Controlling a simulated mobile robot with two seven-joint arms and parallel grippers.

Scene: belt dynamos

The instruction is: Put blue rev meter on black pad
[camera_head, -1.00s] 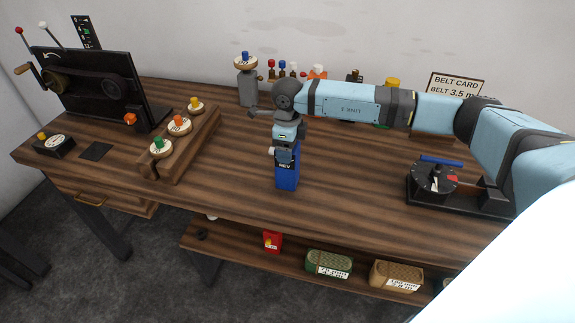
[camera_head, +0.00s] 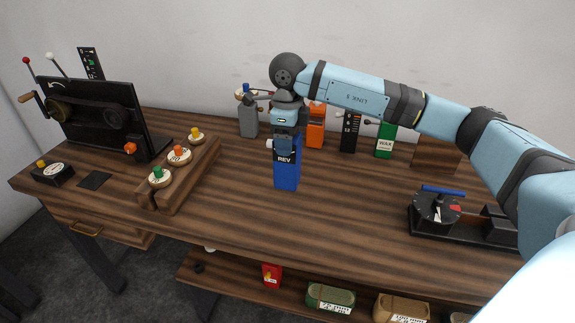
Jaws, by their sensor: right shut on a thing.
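The blue rev meter (camera_head: 287,174) is an upright blue box with a dark band marked REV, near the middle of the bench. My right gripper (camera_head: 286,142) is shut on its upper part from above. The fingers and the meter's top partly hide each other. I cannot tell for sure how far the meter's base is above the wood. The black pad (camera_head: 96,181) is a small flat dark square at the left of the bench, bare on top. My left gripper is not in view.
A wooden rack (camera_head: 174,187) with several round dials stands between meter and pad. A small black dial box (camera_head: 52,174) and a black-panelled belt machine (camera_head: 97,118) flank the pad. Bottles and boxes line the back. A black turntable device (camera_head: 437,208) sits right.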

